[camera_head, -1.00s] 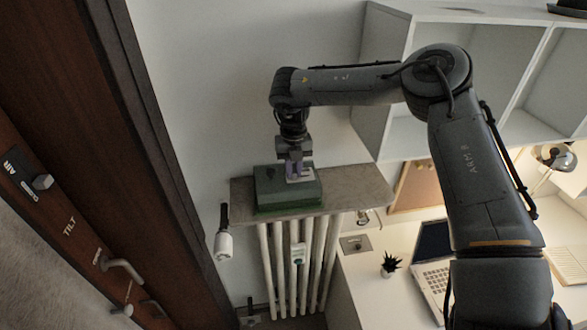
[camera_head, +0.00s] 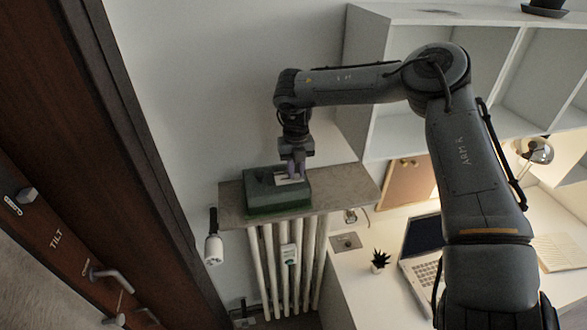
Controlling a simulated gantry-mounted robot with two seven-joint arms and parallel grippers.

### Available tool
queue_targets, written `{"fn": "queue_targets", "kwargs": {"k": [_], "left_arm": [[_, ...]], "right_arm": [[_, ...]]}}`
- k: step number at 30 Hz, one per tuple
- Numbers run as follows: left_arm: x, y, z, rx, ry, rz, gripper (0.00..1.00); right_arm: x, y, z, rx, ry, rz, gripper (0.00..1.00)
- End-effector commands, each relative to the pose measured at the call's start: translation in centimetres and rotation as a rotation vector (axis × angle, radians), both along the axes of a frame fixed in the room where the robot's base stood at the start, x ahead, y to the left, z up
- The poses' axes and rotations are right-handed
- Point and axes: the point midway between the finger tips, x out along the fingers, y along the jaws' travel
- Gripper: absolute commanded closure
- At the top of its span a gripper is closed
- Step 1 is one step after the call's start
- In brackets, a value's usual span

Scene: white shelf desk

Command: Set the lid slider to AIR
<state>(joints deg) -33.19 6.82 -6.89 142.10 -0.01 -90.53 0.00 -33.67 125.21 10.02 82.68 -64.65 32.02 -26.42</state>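A dark green box (camera_head: 262,195) sits on the shelf board above the radiator. On its lid, a small pale piece (camera_head: 284,181) shows beneath my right gripper (camera_head: 293,174). The gripper points down, its fingers at the right part of the lid. Whether they touch or grip the pale piece is too small to tell. No AIR lettering is readable now. My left gripper is out of view.
The shelf board (camera_head: 345,187) is bare right of the box, above the white radiator (camera_head: 275,270). A white valve (camera_head: 213,250) hangs at its left. A wall shelf (camera_head: 385,60) stands behind my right arm.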

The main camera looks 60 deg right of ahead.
Motion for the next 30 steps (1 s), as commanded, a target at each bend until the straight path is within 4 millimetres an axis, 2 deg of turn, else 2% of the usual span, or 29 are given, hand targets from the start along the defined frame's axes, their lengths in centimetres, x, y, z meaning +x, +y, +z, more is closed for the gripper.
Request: {"fn": "queue_targets", "kwargs": {"k": [1,4,13,17,20,30], "left_arm": [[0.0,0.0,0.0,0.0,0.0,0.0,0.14],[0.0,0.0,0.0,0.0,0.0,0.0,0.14],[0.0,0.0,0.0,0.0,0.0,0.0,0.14],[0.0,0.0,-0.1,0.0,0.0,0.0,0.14],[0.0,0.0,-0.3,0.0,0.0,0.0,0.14],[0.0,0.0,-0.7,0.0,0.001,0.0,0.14]], "right_arm": [[0.0,0.0,0.0,0.0,0.0,0.0,0.7],[0.0,0.0,0.0,0.0,0.0,0.0,0.55],[0.0,0.0,0.1,-0.001,-0.001,0.0,0.55],[0.1,0.0,0.8,-0.002,-0.001,0.001,0.55],[0.1,0.0,2.0,-0.002,-0.003,0.002,0.55],[0.1,0.0,7.8,-0.003,-0.003,-0.001,0.55]]}}
